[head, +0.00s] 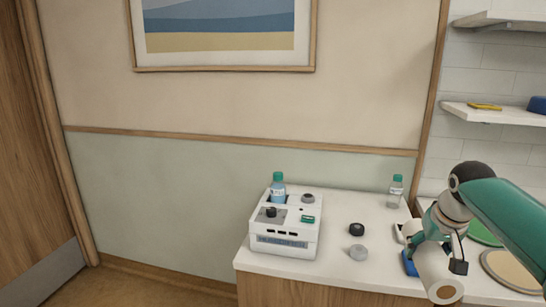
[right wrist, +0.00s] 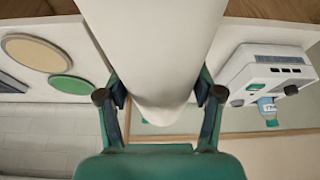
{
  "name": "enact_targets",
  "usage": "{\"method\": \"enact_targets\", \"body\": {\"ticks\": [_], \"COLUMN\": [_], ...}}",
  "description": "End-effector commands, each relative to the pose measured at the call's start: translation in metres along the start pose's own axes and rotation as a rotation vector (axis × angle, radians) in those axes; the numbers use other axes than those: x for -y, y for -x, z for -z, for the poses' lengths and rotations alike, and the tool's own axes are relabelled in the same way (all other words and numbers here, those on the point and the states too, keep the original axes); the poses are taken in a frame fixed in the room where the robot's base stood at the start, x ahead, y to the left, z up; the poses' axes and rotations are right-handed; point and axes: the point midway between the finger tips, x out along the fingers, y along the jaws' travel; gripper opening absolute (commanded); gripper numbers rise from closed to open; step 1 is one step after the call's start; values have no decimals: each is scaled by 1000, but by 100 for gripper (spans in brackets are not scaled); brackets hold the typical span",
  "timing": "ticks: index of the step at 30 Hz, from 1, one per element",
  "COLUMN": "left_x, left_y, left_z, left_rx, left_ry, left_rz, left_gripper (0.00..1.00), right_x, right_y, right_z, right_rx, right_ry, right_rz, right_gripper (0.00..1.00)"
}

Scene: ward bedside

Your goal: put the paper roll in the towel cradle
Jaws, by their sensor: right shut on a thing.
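The white paper roll (head: 436,279) is tilted, with its round end and central hole toward the camera in the head view. My right gripper (head: 446,254) is shut on it and holds it at the right side of the counter. In the right wrist view the paper roll (right wrist: 155,50) fills the upper middle, between the two fingers of the right gripper (right wrist: 162,96). I cannot make out a towel cradle for sure. My left gripper is not in view.
A white device (head: 285,240) holding a blue bottle (head: 278,190) stands on the white counter (head: 335,212). A dark knob (head: 356,229), a grey knob (head: 358,253) and a clear bottle (head: 395,191) stand nearby. A beige disc (head: 512,270) and a green disc lie at the right.

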Motion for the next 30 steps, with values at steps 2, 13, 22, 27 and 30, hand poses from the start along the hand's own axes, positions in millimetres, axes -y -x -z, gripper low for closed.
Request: {"method": "enact_targets", "body": {"ticks": [2,13,22,27,30], "left_x": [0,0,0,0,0], "left_y": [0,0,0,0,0], "left_z": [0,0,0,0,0], "left_rx": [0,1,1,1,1], "left_ry": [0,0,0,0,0], "left_rz": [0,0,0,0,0], "left_gripper": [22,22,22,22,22], "right_x": [4,34,89,115,128], "right_y": [-3,-57,-148,-173,-176], "right_z": [-5,-50,-142,-178,-177], "right_rx": [-2,5,8,0,-5], "right_ry": [11,102,213,232,211], "right_rz": [5,41,89,96,88], "right_gripper": [15,15,15,15,15]}}
